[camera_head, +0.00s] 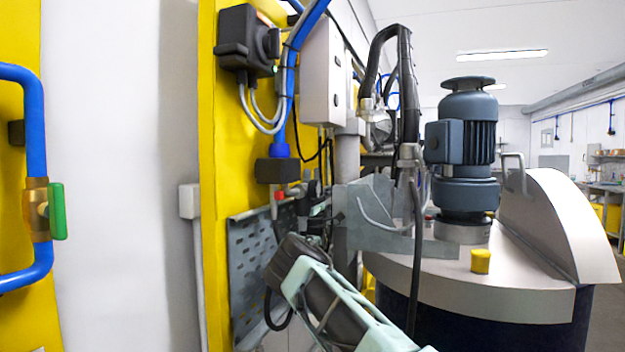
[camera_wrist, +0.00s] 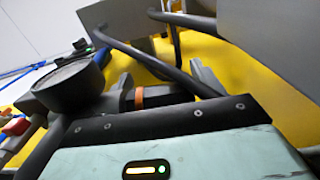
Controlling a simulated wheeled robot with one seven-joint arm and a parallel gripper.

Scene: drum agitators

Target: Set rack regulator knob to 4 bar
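In the wrist view, a round dark gauge (camera_wrist: 68,86) stands left of my gripper. Next to it is a dark regulator body with an orange ring (camera_wrist: 139,96), which lies between my gripper's fingers. My gripper (camera_wrist: 162,78) has its two grey fingers spread apart, and I see no clear grip on the regulator. Any scale or pressure reading is not legible, and the knob's face is hidden. In the head view, my arm reaches up to the dark fittings beside the perforated rack plate (camera_head: 252,268); the fingertips and the knob are hidden there.
Close by are a red-handled valve (camera_head: 280,196), black cables (camera_wrist: 180,75) and a grey panel (camera_wrist: 275,50). On the right stands a drum with a grey lid (camera_head: 450,285) and a blue-grey motor (camera_head: 467,150). A blue pipe with a green-handled valve (camera_head: 57,211) is at left.

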